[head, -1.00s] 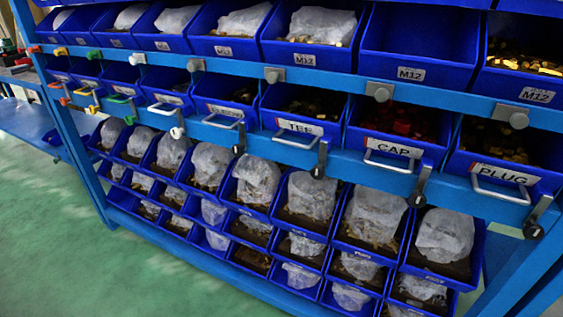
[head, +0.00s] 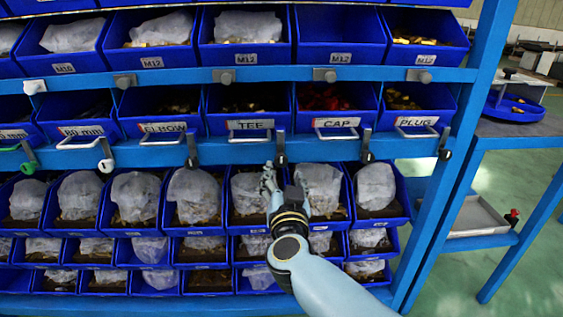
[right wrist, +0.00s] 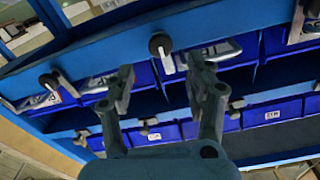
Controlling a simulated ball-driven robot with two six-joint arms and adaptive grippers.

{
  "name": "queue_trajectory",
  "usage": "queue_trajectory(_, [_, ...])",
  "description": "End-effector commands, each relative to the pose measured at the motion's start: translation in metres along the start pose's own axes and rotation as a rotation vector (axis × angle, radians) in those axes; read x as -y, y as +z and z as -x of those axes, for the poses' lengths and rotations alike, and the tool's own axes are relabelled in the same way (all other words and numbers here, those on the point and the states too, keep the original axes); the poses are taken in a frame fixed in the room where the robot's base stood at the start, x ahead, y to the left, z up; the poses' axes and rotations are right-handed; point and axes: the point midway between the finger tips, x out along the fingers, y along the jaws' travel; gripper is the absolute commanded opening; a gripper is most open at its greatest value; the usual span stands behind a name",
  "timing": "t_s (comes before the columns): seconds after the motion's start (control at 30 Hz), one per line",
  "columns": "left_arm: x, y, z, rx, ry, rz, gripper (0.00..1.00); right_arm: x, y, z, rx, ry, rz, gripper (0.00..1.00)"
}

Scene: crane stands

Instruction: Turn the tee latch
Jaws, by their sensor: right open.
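The tee latch (head: 281,147) is on the blue rail, just right of the handle of the bin labelled TEE (head: 250,125). Its lever points up from a dark knob. My right gripper (head: 270,177) is just below the latch and slightly left in the head view, in front of the lower bins. In the right wrist view my right gripper (right wrist: 161,80) is open, with its fingers apart and nothing between them. A latch with a dark knob (right wrist: 159,43) and pale lever lies just beyond the fingertips, apparently the tee latch. My left gripper is not in view.
Similar latches stand beside it: the elbow-side latch (head: 191,150) to the left and the cap-side latch (head: 367,146) to the right. Metal bin handles, such as the CAP handle (head: 336,135), stick out along the rail. Bagged bins fill the rows below.

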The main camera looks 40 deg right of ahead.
Motion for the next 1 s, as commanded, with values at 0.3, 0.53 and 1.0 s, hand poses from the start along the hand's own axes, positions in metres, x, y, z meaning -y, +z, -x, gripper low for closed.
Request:
queue_trajectory(0.3, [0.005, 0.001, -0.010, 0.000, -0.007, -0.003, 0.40, 0.000, 0.002, -0.060, 0.000, -0.003, 0.002, 0.55])
queue_trajectory(0.53, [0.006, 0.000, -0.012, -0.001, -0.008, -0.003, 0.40, 0.001, 0.001, -0.076, 0.002, -0.004, 0.001, 0.55])
queue_trajectory(1.0, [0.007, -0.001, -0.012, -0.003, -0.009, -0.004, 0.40, 0.001, 0.001, -0.076, 0.002, -0.004, 0.001, 0.25])
